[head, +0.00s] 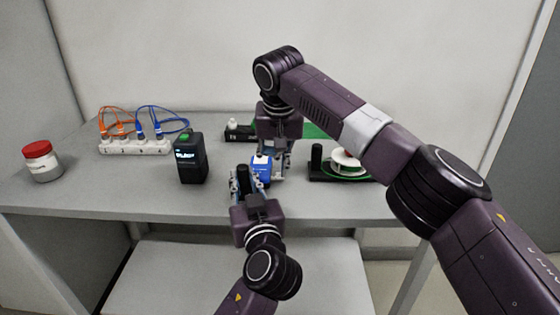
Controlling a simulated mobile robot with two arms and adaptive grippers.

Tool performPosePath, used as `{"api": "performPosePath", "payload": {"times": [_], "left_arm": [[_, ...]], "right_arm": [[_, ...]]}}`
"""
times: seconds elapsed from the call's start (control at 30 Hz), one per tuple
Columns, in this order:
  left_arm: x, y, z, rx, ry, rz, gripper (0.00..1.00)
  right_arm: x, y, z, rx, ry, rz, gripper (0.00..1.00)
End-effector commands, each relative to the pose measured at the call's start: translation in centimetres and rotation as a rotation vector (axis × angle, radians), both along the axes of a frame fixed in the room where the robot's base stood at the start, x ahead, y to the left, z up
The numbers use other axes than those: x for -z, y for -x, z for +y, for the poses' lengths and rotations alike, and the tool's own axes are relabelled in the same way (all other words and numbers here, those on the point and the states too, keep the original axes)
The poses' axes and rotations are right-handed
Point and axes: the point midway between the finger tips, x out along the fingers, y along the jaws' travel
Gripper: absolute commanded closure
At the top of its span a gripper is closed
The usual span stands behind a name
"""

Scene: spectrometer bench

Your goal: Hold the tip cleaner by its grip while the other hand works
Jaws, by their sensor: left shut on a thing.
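The tip cleaner appears as a blue body with a white top (261,169) and a black upright grip (243,176) at its left, near the front edge of the bench. My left gripper (245,182) comes from the front and is shut on the black grip, one finger on each side. My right gripper (281,160) reaches down from above, just right of and behind the blue body. Its fingers are partly hidden, and I cannot tell whether they touch the blue body or how far apart they are.
On the grey bench (100,195) stand a red-lidded jar (41,162), a white block (135,147) with orange and blue cables, and a black device (191,160). A black stand with a white spool (345,160) is at right. A dark unit (238,133) and green board (316,131) lie behind.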

Motion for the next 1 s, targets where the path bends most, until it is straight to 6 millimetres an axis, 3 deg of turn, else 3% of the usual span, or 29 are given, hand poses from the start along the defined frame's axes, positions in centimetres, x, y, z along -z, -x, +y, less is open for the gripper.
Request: {"api": "performPosePath", "payload": {"times": [0.43,0.8,1.0], "left_arm": [[-0.2,0.0,0.0,0.000,0.003,-0.004,1.00],[-0.2,0.0,0.0,0.000,0.002,-0.004,1.00],[-0.1,0.0,0.0,0.000,0.002,-0.004,1.00]], "right_arm": [[-0.1,0.2,0.0,0.000,0.001,0.005,1.00],[-5.5,1.7,0.0,0.000,0.000,-0.002,1.00],[-7.3,2.2,0.0,0.001,0.000,-0.002,1.00]]}}
